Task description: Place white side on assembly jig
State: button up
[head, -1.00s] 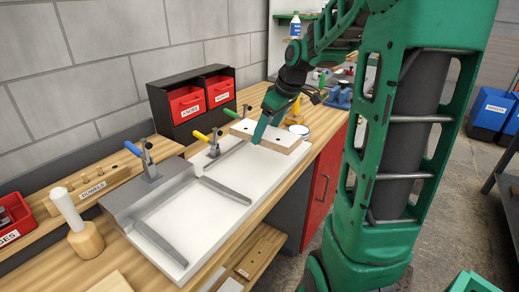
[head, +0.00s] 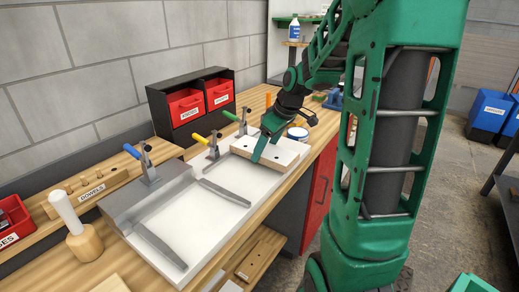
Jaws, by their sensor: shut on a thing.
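The white side (head: 289,152) is a flat board with a white face and a pale wood edge with dark holes. It lies roughly level over the far right end of the assembly jig. My gripper (head: 262,147) is shut on it from above, with one green finger down its near edge. The other finger is mostly hidden. The jig (head: 190,222) has a white bed, grey rails and clamps with blue, yellow and green handles. Its left part is bare. I cannot tell whether the board touches the jig bed.
A wooden dowel block (head: 88,192), a mallet (head: 78,228) and a red bin (head: 14,222) are at the left. A black rack with red drawers (head: 190,102) stands behind the jig. A white round item (head: 298,133) sits just beyond the board. A red cabinet (head: 320,190) is below the bench.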

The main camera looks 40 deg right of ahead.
jog(key=shift+f, duration=0.2)
jog(key=o, duration=1.3)
jog(key=shift+o, duration=0.2)
jog(key=shift+r, duration=0.25)
jog(key=v, duration=1.1)
jog(key=s+a+f+m+g, duration=0.1)
jog(key=s+a+f+m, duration=0.1)
jog(key=s, duration=0.6)
jog(key=s+a+f+m+g+h, duration=0.1)
jog(key=s+f+m, duration=0.3)
jog(key=s, duration=0.4)
jog(key=s+a+f+m+g, duration=0.2)
jog(key=s+a+f+m, duration=0.1)
jog(key=s, duration=0.5)
jog(key=shift+f+m, duration=0.3)
jog(key=shift+m, duration=0.4)
